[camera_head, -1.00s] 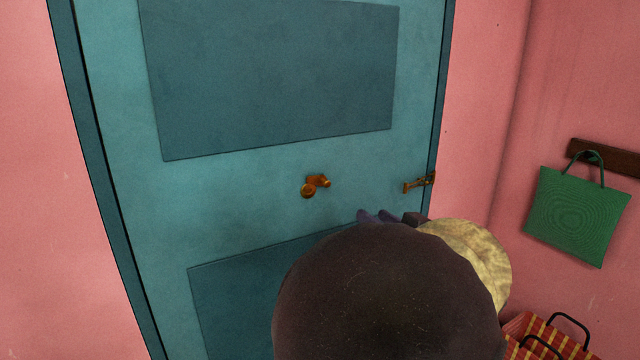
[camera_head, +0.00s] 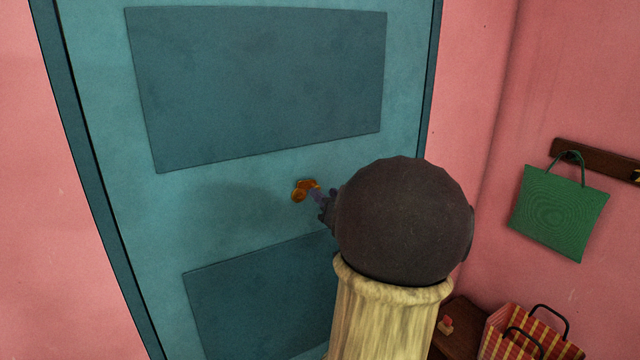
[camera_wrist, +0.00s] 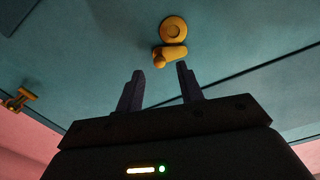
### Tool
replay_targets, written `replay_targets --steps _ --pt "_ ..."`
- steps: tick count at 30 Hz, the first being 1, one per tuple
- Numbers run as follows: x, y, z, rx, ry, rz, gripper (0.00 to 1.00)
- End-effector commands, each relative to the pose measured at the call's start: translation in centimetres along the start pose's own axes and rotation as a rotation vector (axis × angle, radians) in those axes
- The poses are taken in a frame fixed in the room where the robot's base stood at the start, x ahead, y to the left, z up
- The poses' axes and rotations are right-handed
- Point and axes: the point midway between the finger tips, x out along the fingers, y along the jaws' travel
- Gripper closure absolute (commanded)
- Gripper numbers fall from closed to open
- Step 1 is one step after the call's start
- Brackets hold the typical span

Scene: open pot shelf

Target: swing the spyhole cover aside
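The brass spyhole fitting (camera_head: 299,195) is on the teal door, between its two panels. In the wrist view it shows as a round disc (camera_wrist: 173,29). The brass spyhole cover (camera_wrist: 172,54) is a short piece with a rounded knob end, close beside the disc. I cannot tell whether it covers the hole. My gripper (camera_wrist: 160,72) is open, its two dark fingers apart and pointing at the cover. Nothing is seen between them. In the head view the fingertips are just right of the fitting and partly hide it; contact cannot be told.
A brass latch (camera_wrist: 20,98) is near the door's edge. A green bag (camera_head: 560,212) hangs from a dark rail (camera_head: 610,161) on the pink right wall. A striped basket (camera_head: 510,335) stands low at right by a brown surface. The door around the fitting is clear.

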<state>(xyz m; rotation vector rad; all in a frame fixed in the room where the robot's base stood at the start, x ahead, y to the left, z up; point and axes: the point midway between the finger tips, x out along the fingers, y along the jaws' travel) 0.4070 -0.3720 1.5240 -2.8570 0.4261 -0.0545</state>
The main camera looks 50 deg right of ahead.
Motion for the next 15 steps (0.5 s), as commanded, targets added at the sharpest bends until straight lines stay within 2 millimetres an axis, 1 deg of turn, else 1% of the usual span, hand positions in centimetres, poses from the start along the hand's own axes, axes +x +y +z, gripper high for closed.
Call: replay_targets --steps 1,3,6,9,15 --pt "0.9 -0.1 -0.2 0.003 -0.002 -0.004 0.63" --pt "1.9 -0.1 -0.2 0.001 -0.002 -0.003 0.63" --pt "2.9 -0.1 -0.2 0.001 0.0 -0.002 0.63" --pt "3.3 -0.1 0.0 0.0 -0.001 -0.001 0.63" --pt "3.4 0.0 0.0 -0.001 0.0 -0.001 0.63"
